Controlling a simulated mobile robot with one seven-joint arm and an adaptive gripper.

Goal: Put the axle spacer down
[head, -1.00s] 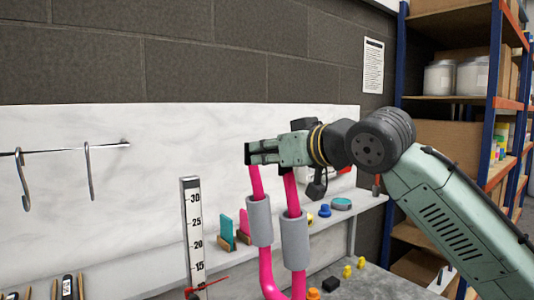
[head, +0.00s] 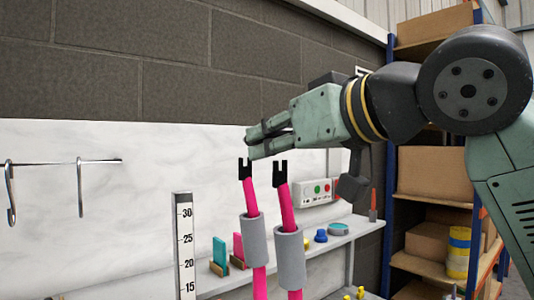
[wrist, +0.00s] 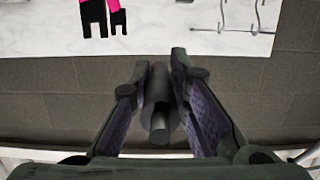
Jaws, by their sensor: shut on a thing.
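My gripper (head: 253,143) is shut on the axle spacer and holds it in the air just above the bike fork. In the wrist view the axle spacer (wrist: 158,108) is a dark grey stepped cylinder between the two fingers. In the head view the fingers mostly hide it. The pink fork (head: 287,210) stands with its legs up. Its black ends (head: 245,170) are forked and empty. They also show at the top left of the wrist view (wrist: 95,18), apart from the spacer.
Grey sleeves (head: 290,258) surround the fork legs. A marked ruler post (head: 184,245) stands left of them. A shelf (head: 340,232) with small coloured items and a control box (head: 314,193) lie behind. Hooks (head: 82,188) hang at the left. A storage rack (head: 435,172) stands at the right.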

